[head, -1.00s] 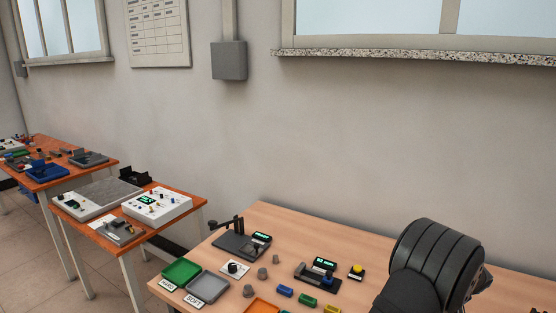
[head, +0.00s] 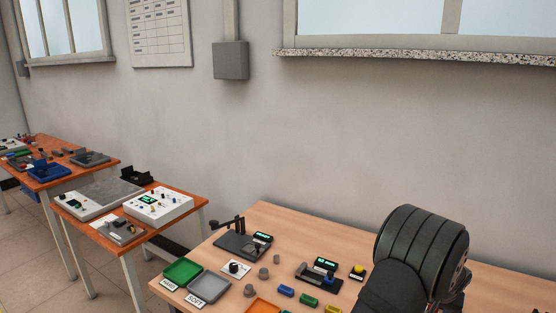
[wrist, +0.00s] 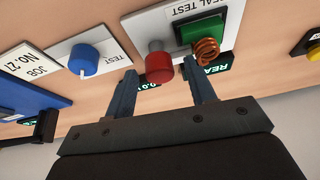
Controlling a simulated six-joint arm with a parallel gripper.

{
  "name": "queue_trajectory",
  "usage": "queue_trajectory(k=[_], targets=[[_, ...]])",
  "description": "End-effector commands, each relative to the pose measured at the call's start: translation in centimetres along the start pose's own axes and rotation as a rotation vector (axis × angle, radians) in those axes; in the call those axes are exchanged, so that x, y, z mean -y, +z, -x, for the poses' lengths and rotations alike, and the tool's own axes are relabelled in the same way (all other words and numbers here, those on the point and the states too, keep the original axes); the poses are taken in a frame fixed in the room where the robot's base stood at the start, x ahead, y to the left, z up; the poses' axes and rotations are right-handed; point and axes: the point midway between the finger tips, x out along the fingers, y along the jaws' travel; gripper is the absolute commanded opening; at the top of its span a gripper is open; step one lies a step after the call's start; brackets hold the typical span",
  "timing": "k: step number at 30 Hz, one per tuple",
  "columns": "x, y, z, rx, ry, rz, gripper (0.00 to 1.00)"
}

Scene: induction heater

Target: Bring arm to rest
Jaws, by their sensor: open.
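My gripper (wrist: 160,66) is open in the wrist view, its two blue-grey fingers apart with nothing clamped between them. A red knob (wrist: 159,66) on a grey post shows between and beyond the fingertips. A copper coil (wrist: 207,51) lies against a green block (wrist: 201,34), just past the right fingertip. Whether that finger touches the coil, I cannot tell. A blue knob (wrist: 84,60) on a white panel stands left of the left finger. In the head view my black arm (head: 420,255) is at the lower right; the gripper is out of that picture.
In the head view, the wooden bench (head: 330,232) holds a green tray (head: 182,271), a grey tray (head: 208,287), a clamp fixture (head: 240,245), a yellow button (head: 358,268) and small coloured blocks. A wall stands behind. A second table (head: 190,190) is at the left.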

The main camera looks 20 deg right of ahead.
Motion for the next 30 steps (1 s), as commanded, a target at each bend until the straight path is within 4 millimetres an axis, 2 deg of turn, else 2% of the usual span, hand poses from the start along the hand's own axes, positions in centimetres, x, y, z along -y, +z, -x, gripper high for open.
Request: queue_trajectory(k=[18, 30], targets=[[0.18, -0.01, 0.0, -0.007, 0.109, -0.261, 0.5], [0.17, -0.01, 0.01, -0.009, 0.131, -0.314, 0.5]])
